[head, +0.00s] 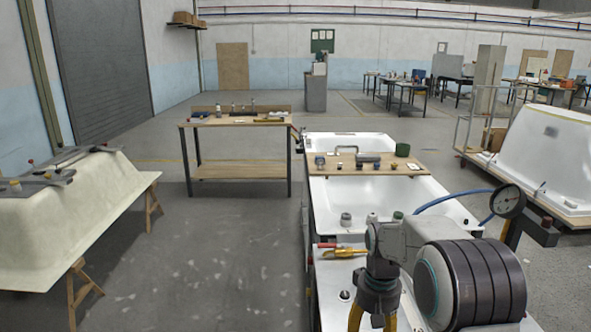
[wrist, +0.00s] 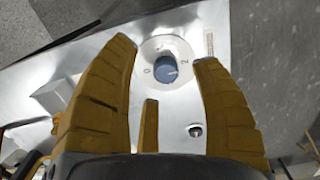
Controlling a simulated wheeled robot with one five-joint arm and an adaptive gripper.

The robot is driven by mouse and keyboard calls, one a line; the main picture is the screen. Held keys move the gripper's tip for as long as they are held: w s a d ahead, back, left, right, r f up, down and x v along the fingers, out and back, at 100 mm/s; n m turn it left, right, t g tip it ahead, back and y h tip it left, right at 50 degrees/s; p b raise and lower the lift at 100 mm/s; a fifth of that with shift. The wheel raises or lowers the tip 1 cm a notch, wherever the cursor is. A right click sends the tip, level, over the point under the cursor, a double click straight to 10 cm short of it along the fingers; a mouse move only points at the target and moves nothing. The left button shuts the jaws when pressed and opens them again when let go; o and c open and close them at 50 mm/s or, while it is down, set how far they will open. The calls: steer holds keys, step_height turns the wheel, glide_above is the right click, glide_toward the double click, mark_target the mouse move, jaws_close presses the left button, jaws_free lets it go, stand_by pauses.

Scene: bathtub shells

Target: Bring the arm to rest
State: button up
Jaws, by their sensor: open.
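My arm reaches in from the lower right of the head view and bends down to my gripper (head: 373,319), whose yellow fingers are cut off by the bottom edge. Beyond the fingertips is a blue-grey round knob (wrist: 166,70) on a light disc marked 0 and 2. The knob sits on a bright metal panel (wrist: 215,25). The gap between the fingertips and the knob is hard to judge.
A white tub (head: 440,205) with a wooden board (head: 390,165) across it lies beyond my arm. A pressure gauge (head: 509,200) stands close to the right of my arm. A cream tub shell (head: 70,210) on trestles is at left. Open floor lies between, before a workbench (head: 235,122).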

steer(key=s+r+t, duration=0.2)
steer(key=s+r, duration=0.2)
steer(key=s, duration=0.8)
steer(key=s+r+t, duration=0.2)
steer(key=s+r, duration=0.3)
steer(key=s, duration=0.7)
steer(key=shift+s, duration=0.4)
stand_by(2.1)
